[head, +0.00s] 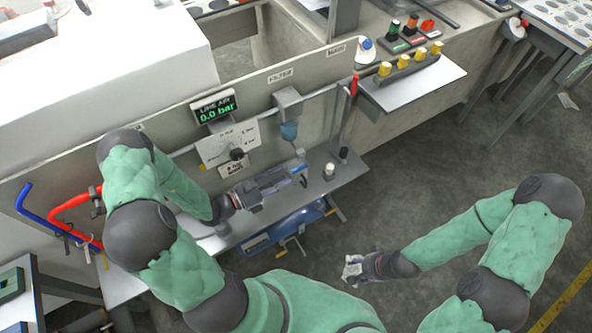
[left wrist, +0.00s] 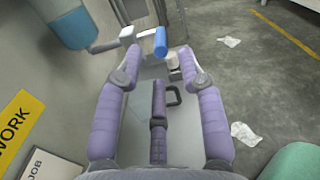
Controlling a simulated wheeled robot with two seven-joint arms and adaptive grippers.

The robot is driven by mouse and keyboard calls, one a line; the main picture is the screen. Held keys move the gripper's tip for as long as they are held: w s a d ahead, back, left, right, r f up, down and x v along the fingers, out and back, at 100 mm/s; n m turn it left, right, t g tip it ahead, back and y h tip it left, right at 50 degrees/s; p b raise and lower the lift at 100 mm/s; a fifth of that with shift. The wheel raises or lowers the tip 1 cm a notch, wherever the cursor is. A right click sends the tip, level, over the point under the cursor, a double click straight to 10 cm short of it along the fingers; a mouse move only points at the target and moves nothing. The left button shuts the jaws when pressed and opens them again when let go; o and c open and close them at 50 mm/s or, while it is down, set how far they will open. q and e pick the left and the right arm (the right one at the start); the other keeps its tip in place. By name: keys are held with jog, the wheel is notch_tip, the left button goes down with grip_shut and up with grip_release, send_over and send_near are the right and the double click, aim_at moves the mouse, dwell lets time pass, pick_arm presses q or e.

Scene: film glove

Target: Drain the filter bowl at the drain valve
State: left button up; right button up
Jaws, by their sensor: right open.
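The filter housing (head: 287,103) hangs on the grey panel, with its blue bowl (head: 289,131) below. In the left wrist view the blue bowl (left wrist: 74,27) is at upper left. The drain valve (left wrist: 127,37) is a white fitting with a blue handle (left wrist: 160,42) to the right of the bowl. My left gripper (head: 301,172) is below the bowl. In the left wrist view its purple fingers (left wrist: 160,60) are spread and empty, with the blue handle beyond and between their tips.
A display (head: 215,108) reads LINE AIR 0.0 bar. A dial plate (head: 228,143) sits below it. Small dark-topped items (head: 329,171) stand on the shelf (head: 350,172). A blue tank (head: 287,228) is underneath. A red-handled lever (head: 354,84) stands right of the filter.

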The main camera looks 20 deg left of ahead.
aim_at(297, 168)
pick_arm(q)
jog(key=shift+b+x, duration=0.7)
jog(key=shift+x, duration=2.5)
grip_shut()
